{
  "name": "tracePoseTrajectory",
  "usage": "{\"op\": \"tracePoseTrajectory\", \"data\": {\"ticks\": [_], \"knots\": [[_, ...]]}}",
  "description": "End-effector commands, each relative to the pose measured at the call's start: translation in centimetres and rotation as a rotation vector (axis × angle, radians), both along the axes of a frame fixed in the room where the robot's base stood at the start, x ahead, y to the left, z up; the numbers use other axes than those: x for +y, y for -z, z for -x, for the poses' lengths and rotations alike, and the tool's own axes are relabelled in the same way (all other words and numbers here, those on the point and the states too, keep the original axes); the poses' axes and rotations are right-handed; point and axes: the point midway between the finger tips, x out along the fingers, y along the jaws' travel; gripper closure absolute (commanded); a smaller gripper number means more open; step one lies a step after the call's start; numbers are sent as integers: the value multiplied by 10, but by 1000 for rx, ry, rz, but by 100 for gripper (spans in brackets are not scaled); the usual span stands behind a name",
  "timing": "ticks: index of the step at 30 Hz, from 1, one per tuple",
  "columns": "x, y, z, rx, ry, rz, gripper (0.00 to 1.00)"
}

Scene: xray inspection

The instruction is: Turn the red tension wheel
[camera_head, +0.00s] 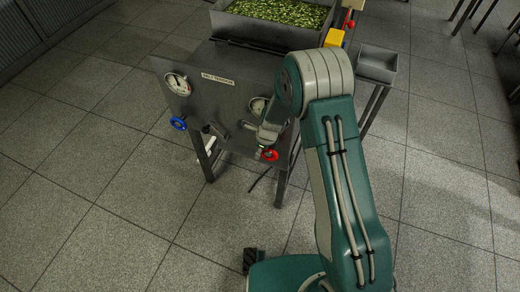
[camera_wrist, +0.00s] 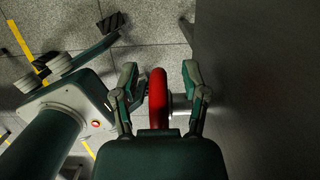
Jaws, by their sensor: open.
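The red tension wheel (camera_head: 270,155) sits low on the right of the grey metal panel (camera_head: 225,100), below a round gauge (camera_head: 258,107) that my arm partly covers. In the wrist view the red wheel (camera_wrist: 158,98) shows edge-on on a short metal shaft. My gripper (camera_wrist: 161,80) is open, with one finger on each side of the wheel's rim. Gaps show between the fingers and the rim.
A blue wheel (camera_head: 178,123) and another gauge (camera_head: 177,84) are on the panel's left. A lever (camera_head: 207,129) lies between the wheels. A tray of green pieces (camera_head: 275,12), a yellow box (camera_head: 335,38) with a red knob, and a grey bin (camera_head: 378,62) are above.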

Motion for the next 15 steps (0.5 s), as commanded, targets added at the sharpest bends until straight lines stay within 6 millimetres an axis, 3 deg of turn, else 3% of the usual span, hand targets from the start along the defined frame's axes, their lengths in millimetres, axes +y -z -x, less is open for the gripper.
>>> {"op": "tracePoseTrajectory", "data": {"ticks": [5, 15], "knots": [[-2, -9, 1, -1, -1, -1, 43], [-13, -73, 4, -3, 2, 0, 43]]}}
